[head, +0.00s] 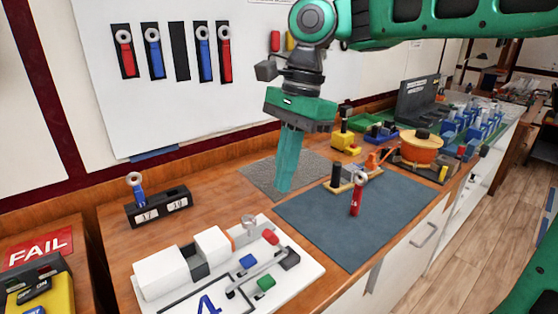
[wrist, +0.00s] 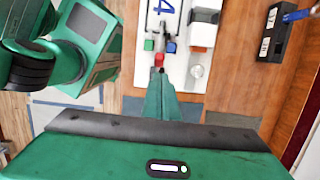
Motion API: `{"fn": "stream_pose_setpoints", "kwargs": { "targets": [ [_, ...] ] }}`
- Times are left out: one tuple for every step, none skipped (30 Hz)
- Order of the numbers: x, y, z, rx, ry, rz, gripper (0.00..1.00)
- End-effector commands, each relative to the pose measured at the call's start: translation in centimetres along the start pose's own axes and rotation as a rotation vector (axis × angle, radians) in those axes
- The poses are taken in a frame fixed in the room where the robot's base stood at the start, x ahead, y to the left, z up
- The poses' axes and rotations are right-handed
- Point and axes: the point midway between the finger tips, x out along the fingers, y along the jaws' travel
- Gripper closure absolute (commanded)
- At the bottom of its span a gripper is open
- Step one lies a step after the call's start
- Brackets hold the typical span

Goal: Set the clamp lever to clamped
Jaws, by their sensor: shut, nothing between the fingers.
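A white fixture board (head: 190,305) marked with a blue 4 lies at the front of the bench. On it, a grey bar (head: 258,275) lies low between a blue block (head: 248,261) and a green block (head: 265,283). A red tip (head: 270,237) shows near its far end; it also shows in the wrist view (wrist: 158,60). This looks like the clamp lever, but I cannot tell its exact setting. My gripper (head: 284,188) is shut and empty, pointing down above the bench beyond the board. In the wrist view, its fingers (wrist: 160,78) hide part of the board.
A blue-grey mat (head: 330,235) bears a red ring-ended tool (head: 356,195) and a black upright handle (head: 337,175). A black holder (head: 158,207) with a blue ring-ended tool stands at left. An orange pot (head: 420,148) stands farther right. Bare wood surrounds the board's far side.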

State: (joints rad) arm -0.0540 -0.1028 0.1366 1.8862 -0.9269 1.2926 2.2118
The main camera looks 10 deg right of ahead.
Motion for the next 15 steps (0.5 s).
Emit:
{"fn": "stream_pose_setpoints", "kwargs": {
  "targets": [
    [-0.6,-0.1,0.3,-0.002,0.002,-0.001,1.00],
    [-0.8,-0.1,0.5,-0.002,0.000,0.000,1.00],
    [-1.1,-0.1,0.7,-0.003,-0.001,0.000,1.00],
    [-1.3,-0.1,0.8,-0.002,-0.001,0.000,1.00],
    [-1.5,-0.1,1.0,-0.003,-0.001,0.000,1.00],
    [-1.8,-0.1,1.1,-0.002,0.000,0.000,1.00],
    [-1.9,-0.1,1.2,-0.002,0.000,0.000,1.00],
    [-2.1,-0.1,1.2,-0.001,0.000,0.000,1.00],
    [-2.2,-0.1,1.4,-0.002,0.001,0.001,1.00],
    [-2.3,-0.1,1.4,-0.002,0.001,0.001,1.00],
    [-2.4,-0.1,1.4,-0.002,0.002,0.000,1.00],
    [-2.4,0.0,1.5,-0.001,0.002,0.000,1.00],
    [-2.5,0.0,1.5,-0.001,0.002,0.000,1.00],
    [-2.5,0.0,1.5,-0.001,0.002,0.000,1.00],
    [-2.5,0.0,1.5,-0.001,0.002,0.000,1.00]
  ]
}}
